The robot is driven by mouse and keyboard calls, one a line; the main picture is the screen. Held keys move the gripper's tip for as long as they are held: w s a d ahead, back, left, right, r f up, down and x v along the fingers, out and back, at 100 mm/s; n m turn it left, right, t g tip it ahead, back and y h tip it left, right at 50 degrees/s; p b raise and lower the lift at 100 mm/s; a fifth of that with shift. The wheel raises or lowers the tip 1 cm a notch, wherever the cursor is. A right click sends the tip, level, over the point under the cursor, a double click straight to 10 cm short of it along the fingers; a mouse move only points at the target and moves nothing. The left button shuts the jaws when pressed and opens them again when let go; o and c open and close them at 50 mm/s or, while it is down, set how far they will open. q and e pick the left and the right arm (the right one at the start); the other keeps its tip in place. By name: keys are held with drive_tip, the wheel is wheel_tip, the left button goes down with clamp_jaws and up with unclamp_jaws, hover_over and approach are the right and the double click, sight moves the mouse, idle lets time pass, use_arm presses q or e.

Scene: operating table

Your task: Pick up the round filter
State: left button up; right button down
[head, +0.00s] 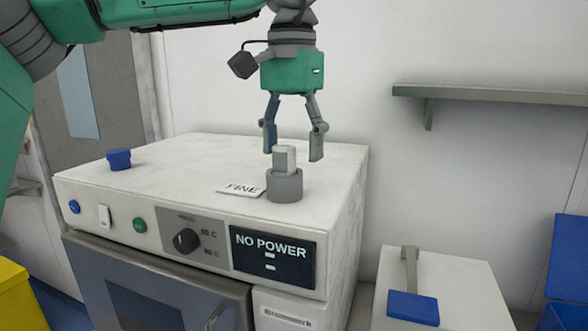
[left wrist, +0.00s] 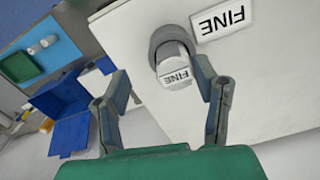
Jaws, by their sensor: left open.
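The round filter (head: 284,184) is a grey cylinder with a lighter block-shaped top. It stands upright on the white machine's top (head: 200,163), near the front edge, beside a small "FINE" label (head: 241,190). In the left wrist view the filter (left wrist: 172,62) carries "FINE" on its light top. My left gripper (head: 293,158) is open, pointing down, with its fingers around or just above the filter's top; contact cannot be told. In the left wrist view the filter appears between the fingers (left wrist: 163,100), nearer the right one. My right gripper is not in view.
A blue knob-like piece (head: 119,159) stands on the machine's top at the left. The front has a dial and a "NO POWER" display (head: 272,257). A white box with a blue part (head: 413,308) is at the right. A shelf (head: 490,95) is on the wall.

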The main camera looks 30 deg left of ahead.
use_arm(q)
drive_tip(key=shift+w+a+f, duration=0.1)
drive_tip(key=shift+a+f, duration=0.5)
drive_tip(key=shift+a, duration=0.75)
drive_tip(key=shift+c, duration=0.5)
drive_tip(key=shift+a+f, duration=0.1)
drive_tip(key=c, duration=0.6)
drive_tip(key=shift+d, duration=0.35)
drive_tip(key=c, duration=0.5)
drive_tip(key=shift+d, duration=0.65)
drive_tip(key=shift+c, duration=0.3)
drive_tip(key=shift+a, duration=0.15)
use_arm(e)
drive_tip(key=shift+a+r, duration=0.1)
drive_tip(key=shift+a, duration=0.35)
